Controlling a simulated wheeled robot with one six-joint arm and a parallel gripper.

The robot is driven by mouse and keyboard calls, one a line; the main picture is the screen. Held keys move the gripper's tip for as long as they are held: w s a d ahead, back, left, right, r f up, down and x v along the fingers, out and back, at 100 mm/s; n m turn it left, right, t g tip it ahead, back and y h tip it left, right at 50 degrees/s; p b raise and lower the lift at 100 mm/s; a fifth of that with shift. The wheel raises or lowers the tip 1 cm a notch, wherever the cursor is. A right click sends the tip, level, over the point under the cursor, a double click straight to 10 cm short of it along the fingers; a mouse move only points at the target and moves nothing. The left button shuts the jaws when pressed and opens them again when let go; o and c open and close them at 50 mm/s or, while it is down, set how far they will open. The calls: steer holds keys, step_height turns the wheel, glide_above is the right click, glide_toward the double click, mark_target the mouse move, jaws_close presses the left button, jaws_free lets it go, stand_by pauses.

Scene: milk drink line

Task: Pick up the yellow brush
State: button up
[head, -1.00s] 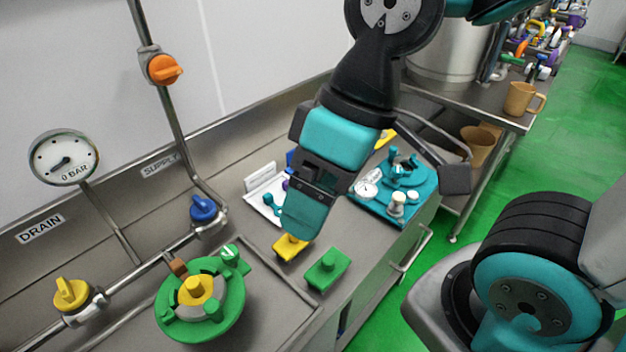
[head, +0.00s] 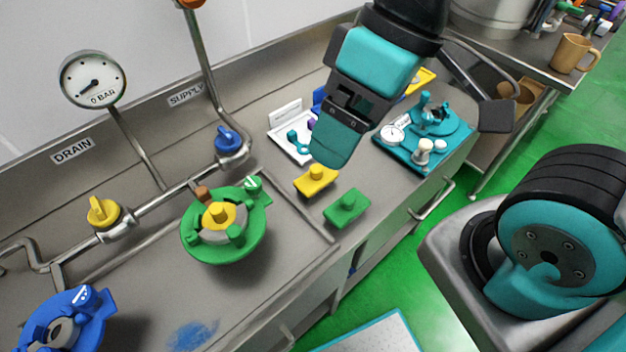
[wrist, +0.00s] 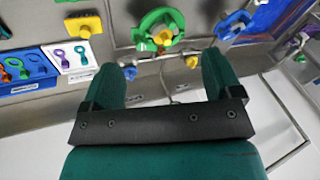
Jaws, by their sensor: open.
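The yellow brush (head: 316,181), a flat block with a knob on top, lies on the steel counter, knob up. It also shows in the wrist view (wrist: 85,27), at the upper left beyond my left finger. My gripper (head: 336,150) is above and just behind the brush in the head view, and apart from it. In the wrist view my gripper (wrist: 163,78) has its two teal fingers wide apart with nothing between them.
A green brush (head: 347,207) lies close to the yellow one. A green round fitting (head: 250,232) with a yellow knob stands left. A white tray (head: 284,150) and a teal fixture (head: 402,157) are behind and right. Blue fitting (head: 75,318) stands front left.

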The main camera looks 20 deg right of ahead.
steer(key=shift+o, duration=0.4)
steer(key=m+g+b, duration=0.1)
steer(key=m+b, duration=1)
steer(key=m, duration=1)
glide_above(320, 166)
steer(key=w+d, duration=0.1)
steer(key=d, duration=0.4)
step_height(320, 166, down, 17)
steer(key=x, duration=1)
steer(key=shift+f, duration=0.35)
steer(key=x, duration=0.6)
steer(key=shift+a+f+p, duration=0.15)
steer(key=shift+p, duration=0.25)
steer(key=shift+c, duration=0.2)
steer(key=c, duration=1.1)
